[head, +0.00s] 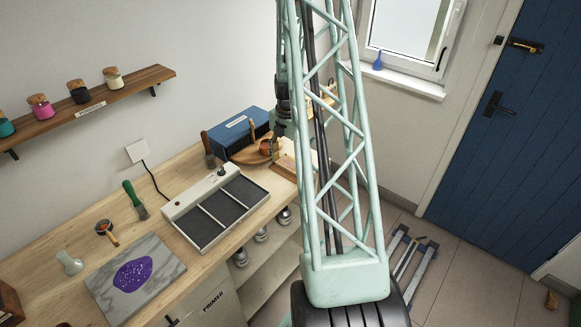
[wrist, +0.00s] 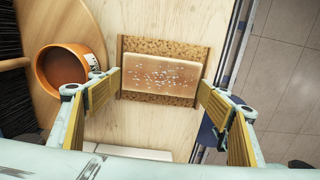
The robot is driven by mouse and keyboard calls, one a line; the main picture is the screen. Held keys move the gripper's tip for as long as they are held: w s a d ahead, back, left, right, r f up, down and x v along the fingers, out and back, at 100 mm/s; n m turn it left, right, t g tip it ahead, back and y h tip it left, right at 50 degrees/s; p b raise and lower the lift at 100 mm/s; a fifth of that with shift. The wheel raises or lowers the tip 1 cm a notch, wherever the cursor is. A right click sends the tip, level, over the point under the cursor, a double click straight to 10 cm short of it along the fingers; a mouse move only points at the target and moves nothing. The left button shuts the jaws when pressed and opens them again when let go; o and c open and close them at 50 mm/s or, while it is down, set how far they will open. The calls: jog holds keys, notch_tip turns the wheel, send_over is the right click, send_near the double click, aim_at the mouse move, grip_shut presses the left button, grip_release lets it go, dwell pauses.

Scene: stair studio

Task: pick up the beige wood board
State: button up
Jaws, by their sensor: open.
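The beige wood board (wrist: 160,74), sprinkled with white specks, lies on a brown cork-faced tray (wrist: 186,49) on the workbench in the wrist view. Cork shows above and below it. My gripper (wrist: 159,86) is open and empty, its two yellow-padded fingers on either side of the board's lower part in the picture. I see no finger touching it; the height above it is hard to tell. In the head view the tray (head: 285,166) shows only in part beside my arm, and the board cannot be made out there.
The bench's right edge is close, with floor (wrist: 285,75) beyond. In the head view a blue box (head: 240,131) stands behind.

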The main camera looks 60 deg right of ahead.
aim_at(289, 166)
jog(key=shift+c, duration=0.4)
jog(key=c, duration=0.5)
jog(key=shift+o, duration=0.2)
jog(key=shift+r, duration=0.15)
jog(key=shift+r, duration=1.55)
jog(key=s+a+r+b, duration=0.1)
jog(key=s+a+b, duration=0.1)
jog(key=s+a, duration=0.8)
jog(key=shift+s+a+r, duration=0.3)
jog(key=shift+s+a, duration=0.05)
jog(key=shift+a, duration=0.6)
jog(key=shift+a, duration=0.1)
